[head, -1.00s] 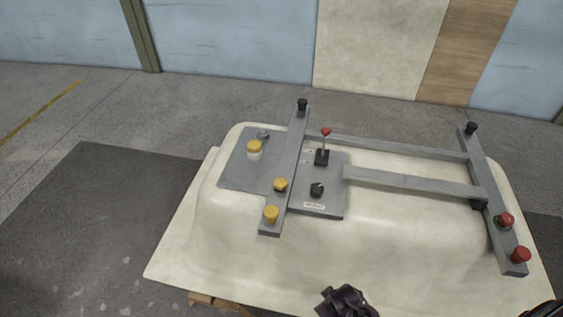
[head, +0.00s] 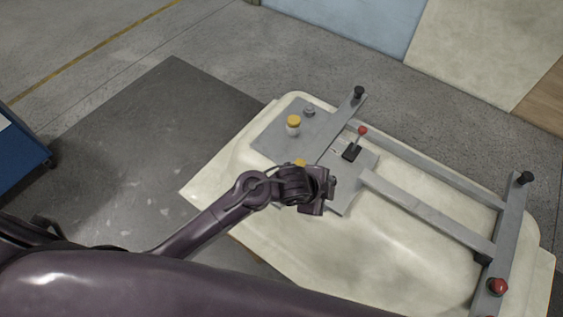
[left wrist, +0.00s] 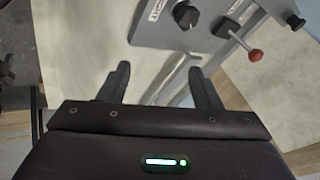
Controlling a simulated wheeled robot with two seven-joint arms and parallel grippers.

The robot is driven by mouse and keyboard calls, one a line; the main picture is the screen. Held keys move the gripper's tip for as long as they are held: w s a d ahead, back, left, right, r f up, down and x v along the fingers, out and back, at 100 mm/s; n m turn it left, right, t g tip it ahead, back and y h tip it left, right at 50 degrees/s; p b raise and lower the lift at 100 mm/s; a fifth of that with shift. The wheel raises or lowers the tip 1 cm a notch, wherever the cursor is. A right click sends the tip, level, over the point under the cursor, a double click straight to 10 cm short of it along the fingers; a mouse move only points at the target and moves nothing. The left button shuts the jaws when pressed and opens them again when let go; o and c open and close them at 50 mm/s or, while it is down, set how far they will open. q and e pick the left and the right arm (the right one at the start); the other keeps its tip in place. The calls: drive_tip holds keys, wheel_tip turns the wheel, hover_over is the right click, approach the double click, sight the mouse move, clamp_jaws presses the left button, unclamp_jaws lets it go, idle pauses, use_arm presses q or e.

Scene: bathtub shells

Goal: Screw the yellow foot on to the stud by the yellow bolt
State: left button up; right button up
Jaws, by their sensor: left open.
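A short white cylinder with a yellow top (head: 293,124) stands on the grey plate in the head view. A yellow piece (head: 300,163) shows just behind my left gripper; I cannot tell whether it is the bolt or the foot. My arm and gripper hide the near end of the left bar and whatever stands there. My left gripper (head: 322,193) is over the tub beside the plate. No yellow part or bare stud can be made out there. My right gripper is not in view.
A lever with a red ball (head: 362,130) stands on the plate; it also shows in the left wrist view (left wrist: 254,55), with a black knob (left wrist: 186,16). Black posts (head: 358,92) and a red knob (head: 498,287) rise from the bars. The pale tub (head: 390,240) is clear in front.

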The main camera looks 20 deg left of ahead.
use_arm(q)
drive_tip(key=d+r+m+g+p, duration=0.15)
drive_tip(key=d+m, duration=0.25)
drive_tip(key=m, duration=0.5)
drive_tip(key=a+m+g+y, duration=0.1)
drive_tip(key=a+m, duration=0.3)
drive_tip(key=a, duration=0.1)
drive_tip(key=w+a+m+g+y+p, duration=0.1)
drive_tip(key=a+m+y, duration=0.1)
drive_tip(key=a+m, duration=0.2)
drive_tip(key=w+a+m+g+y+p, duration=0.1)
drive_tip(key=a+m, duration=0.3)
drive_tip(key=a, duration=0.3)
drive_tip(key=shift+w+a+r+m+g, duration=0.1)
drive_tip(key=shift+a+r+m+g, duration=0.1)
drive_tip(key=shift+r+m+g, duration=0.15)
drive_tip(key=shift+a+y, duration=0.3)
drive_tip(key=shift+a, duration=0.05)
drive_tip(key=shift+d+f+b, duration=0.1)
drive_tip(key=shift+f+b, duration=0.2)
drive_tip(key=shift+f, duration=0.15)
wheel_tip(320, 180, down, 7)
drive_tip(key=b, duration=0.6)
